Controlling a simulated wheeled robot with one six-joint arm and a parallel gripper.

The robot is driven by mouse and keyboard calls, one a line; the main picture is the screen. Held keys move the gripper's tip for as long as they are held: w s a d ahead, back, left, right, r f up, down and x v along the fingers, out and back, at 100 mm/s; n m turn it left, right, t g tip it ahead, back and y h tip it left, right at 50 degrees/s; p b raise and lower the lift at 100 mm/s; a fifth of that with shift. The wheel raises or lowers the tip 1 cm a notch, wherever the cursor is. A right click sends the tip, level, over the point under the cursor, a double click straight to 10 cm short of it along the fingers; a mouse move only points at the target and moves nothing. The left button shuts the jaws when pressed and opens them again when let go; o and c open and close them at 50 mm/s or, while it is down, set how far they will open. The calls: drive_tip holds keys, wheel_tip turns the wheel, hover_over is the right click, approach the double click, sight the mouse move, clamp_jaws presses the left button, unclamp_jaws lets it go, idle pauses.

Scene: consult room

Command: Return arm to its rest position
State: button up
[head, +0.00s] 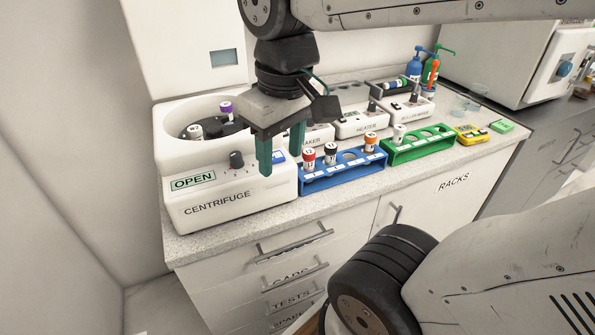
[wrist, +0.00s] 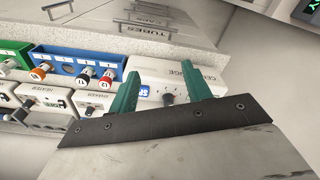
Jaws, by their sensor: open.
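My gripper (head: 282,152) is open and empty in the head view. Its green fingers hang in front of the white centrifuge (head: 228,203), near its control knob and small blue display. In the wrist view the fingers of my gripper (wrist: 157,92) are spread, with the centrifuge (wrist: 201,75) beyond them. No object is between the fingers. My arm reaches in from the upper right in the head view. Whether the fingers touch the centrifuge cannot be told.
The open centrifuge holds capped tubes (head: 227,110). A blue rack (head: 345,173) with several tubes and a green rack (head: 425,150) stand to its right. Behind are a heater (head: 362,122) and bottles (head: 431,68). A yellow device (head: 471,134) lies at right. Drawers (head: 290,250) are below the counter.

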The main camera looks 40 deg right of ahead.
drive_tip(key=shift+m, duration=0.5)
drive_tip(key=s+f, duration=0.2)
drive_tip(key=s, duration=0.1)
drive_tip(key=shift+s+f, duration=0.3)
drive_tip(key=shift+f, duration=0.05)
